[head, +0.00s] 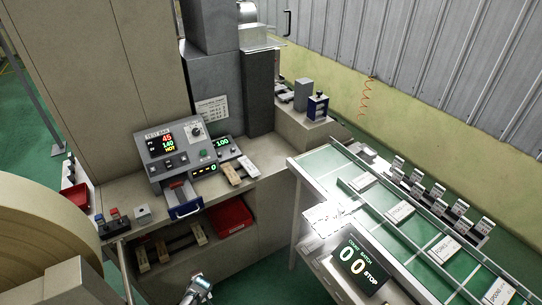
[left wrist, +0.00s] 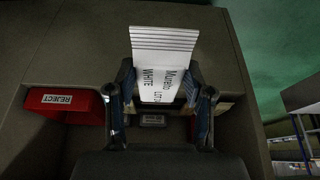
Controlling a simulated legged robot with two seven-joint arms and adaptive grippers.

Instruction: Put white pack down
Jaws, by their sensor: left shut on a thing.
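The white pack (left wrist: 163,48) shows in the left wrist view, with its label reading "WHITE" and a ribbed far end. My left gripper (left wrist: 161,88) is shut on it, one finger on each side. The pack is over a grey-brown surface; I cannot tell whether it touches it. In the head view a small metallic part of an arm shows at the bottom edge, but the held pack cannot be made out there. My right gripper is not in view.
A red bin (left wrist: 66,102) marked REJECT lies left of the gripper; a red bin also sits under the machine counter (head: 234,217). A conveyor (head: 400,212) carrying several white packs runs along the right. A control box (head: 172,152) stands on the counter.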

